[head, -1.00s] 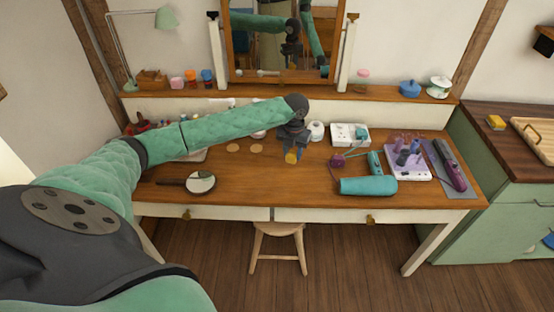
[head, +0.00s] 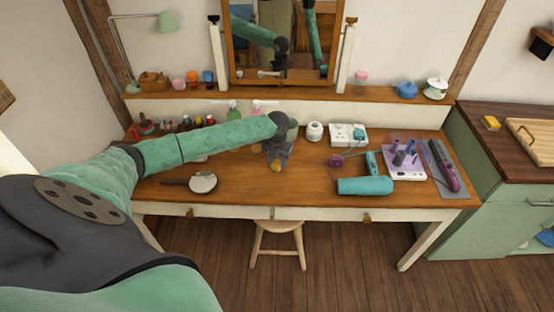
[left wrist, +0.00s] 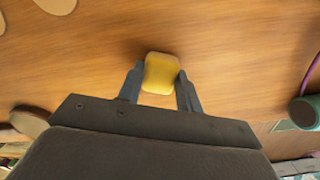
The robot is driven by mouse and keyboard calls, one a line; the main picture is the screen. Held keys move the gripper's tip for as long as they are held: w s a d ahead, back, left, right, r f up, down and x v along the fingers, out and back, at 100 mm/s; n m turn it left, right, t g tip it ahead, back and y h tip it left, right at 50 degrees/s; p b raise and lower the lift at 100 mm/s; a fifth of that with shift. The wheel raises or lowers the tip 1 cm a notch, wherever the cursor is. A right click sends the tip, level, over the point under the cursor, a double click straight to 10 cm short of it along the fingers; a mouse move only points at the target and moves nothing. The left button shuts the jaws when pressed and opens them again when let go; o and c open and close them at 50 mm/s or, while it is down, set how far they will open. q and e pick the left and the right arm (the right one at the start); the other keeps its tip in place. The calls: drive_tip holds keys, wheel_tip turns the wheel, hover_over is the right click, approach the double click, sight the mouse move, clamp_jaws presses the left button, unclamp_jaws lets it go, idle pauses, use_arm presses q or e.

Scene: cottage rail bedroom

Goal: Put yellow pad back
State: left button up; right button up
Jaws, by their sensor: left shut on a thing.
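The yellow pad (left wrist: 161,73) is held between the two fingers of my left gripper (left wrist: 160,84). In the head view, the small yellow pad (head: 276,168) shows at the tip of my left gripper (head: 277,160), over the middle of the wooden dressing table (head: 300,190). In the left wrist view, bare wood lies around the pad. I cannot tell whether the pad touches the tabletop. My right gripper is not in view, except perhaps as part of an arm reflected in the mirror.
Pale round discs (left wrist: 57,5) lie near the pad. A hand mirror (head: 203,183) is left; a white jar (head: 314,131), white box (head: 346,134), teal hair dryer (head: 365,186) and white-purple tray (head: 404,172) are right. A tilting mirror (head: 281,75) stands behind. The front middle is clear.

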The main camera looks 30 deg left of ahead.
sight(277, 162)
use_arm(q)
drive_tip(key=shift+f, duration=0.1)
drive_tip(key=o, duration=0.9)
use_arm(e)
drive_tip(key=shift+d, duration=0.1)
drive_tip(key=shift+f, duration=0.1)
use_arm(q)
drive_tip(key=shift+r, duration=0.35)
wheel_tip(277, 162, up, 2)
drive_tip(key=shift+b, duration=0.8)
drive_tip(key=shift+r+b, duration=1.65)
drive_tip(key=shift+r, duration=3.1)
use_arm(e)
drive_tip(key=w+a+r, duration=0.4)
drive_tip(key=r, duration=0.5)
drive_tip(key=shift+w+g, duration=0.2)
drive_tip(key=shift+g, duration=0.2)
